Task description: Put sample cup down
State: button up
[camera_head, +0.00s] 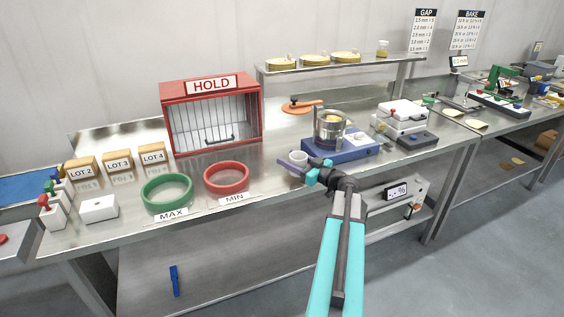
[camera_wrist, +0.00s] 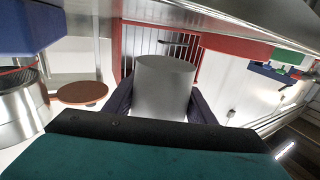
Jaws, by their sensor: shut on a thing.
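The sample cup (camera_head: 298,156) is small and pale, and it sits at the end of my gripper (camera_head: 301,164) in the head view. In the wrist view the cup (camera_wrist: 164,88) shows as a plain grey cylinder between the two dark fingers of my gripper (camera_wrist: 162,103), which is shut on it. The cup appears over the front part of the steel bench (camera_head: 265,189), left of the blue device. I cannot tell whether its base touches the bench.
A blue device (camera_head: 345,149) bearing a metal pot (camera_head: 329,130) stands just right of the cup. A red MIN ring (camera_head: 227,190) and green MAX ring (camera_head: 167,206) lie to the left. The red HOLD cage (camera_head: 168,125) stands behind. Some bare bench lies between ring and cup.

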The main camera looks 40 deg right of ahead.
jog(key=w, duration=0.5)
jog(key=shift+f+p, duration=0.25)
jog(key=shift+p, duration=0.1)
jog(key=shift+f+p, duration=0.4)
jog(key=shift+f, duration=1.35)
jog(key=shift+f, duration=0.1)
jog(key=o, duration=1)
jog(key=shift+o, duration=0.2)
